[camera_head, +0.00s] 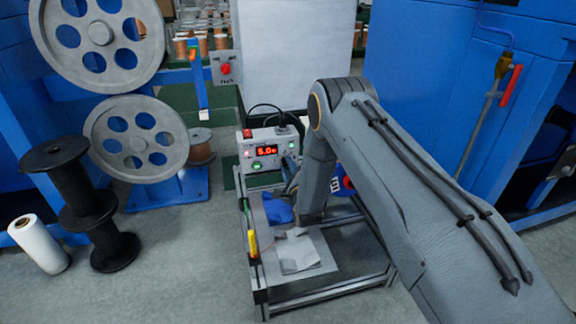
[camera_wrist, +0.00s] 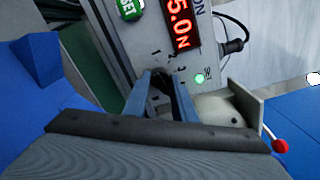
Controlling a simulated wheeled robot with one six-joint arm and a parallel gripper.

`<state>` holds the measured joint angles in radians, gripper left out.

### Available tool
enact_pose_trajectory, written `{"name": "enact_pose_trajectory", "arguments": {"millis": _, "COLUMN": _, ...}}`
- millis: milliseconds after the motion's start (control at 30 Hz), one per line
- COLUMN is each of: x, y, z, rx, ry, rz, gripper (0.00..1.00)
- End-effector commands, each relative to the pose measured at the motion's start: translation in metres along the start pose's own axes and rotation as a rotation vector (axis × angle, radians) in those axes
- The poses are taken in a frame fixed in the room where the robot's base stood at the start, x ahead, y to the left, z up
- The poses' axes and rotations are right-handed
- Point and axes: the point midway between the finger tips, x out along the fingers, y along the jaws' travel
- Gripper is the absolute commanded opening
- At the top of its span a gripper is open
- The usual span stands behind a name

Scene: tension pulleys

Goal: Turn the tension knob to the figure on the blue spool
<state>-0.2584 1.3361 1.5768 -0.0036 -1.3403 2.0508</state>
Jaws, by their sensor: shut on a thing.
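The tension control box (camera_head: 267,148) stands at the back of the cart, and its red display (camera_head: 266,151) reads 5.0 N. The display (camera_wrist: 180,22) also reads 5.0 N in the wrist view. My gripper (camera_wrist: 163,84) is at the box's front panel, shut on the dark tension knob (camera_wrist: 161,79). The fingers cover most of the knob, so its pointer cannot be read. Small scale figures show around it. A blue item with a white label (camera_head: 335,184), perhaps the blue spool, is partly hidden behind my arm. I cannot read its figure clearly.
The cart (camera_head: 330,296) carries crumpled paper (camera_head: 297,252), a blue object (camera_head: 278,210) and a yellow-handled tool (camera_head: 252,243). Grey pulleys (camera_head: 135,140) and black spools (camera_head: 75,190) stand left. A blue machine (camera_head: 440,90) stands right. A green light (camera_wrist: 200,78) is beside the knob.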

Motion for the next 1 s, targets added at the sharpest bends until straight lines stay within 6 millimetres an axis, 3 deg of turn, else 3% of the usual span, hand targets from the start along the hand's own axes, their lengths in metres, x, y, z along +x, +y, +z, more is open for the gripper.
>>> {"name": "enact_pose_trajectory", "arguments": {"millis": 633, "x": -0.0006, "y": 0.0047, "z": 0.0045, "rx": 0.043, "ry": -0.009, "rz": 0.01, "gripper": 0.02}}
{"name": "enact_pose_trajectory", "arguments": {"millis": 667, "x": -0.0005, "y": 0.0046, "z": 0.0045, "rx": 0.044, "ry": -0.009, "rz": 0.009, "gripper": 0.29}}
{"name": "enact_pose_trajectory", "arguments": {"millis": 733, "x": -0.0005, "y": 0.0034, "z": 0.003, "rx": 0.044, "ry": -0.007, "rz": 0.007, "gripper": 0.41}}
{"name": "enact_pose_trajectory", "arguments": {"millis": 1000, "x": -0.0003, "y": -0.0018, "z": -0.0036, "rx": 0.044, "ry": 0.001, "rz": -0.001, "gripper": 0.43}}
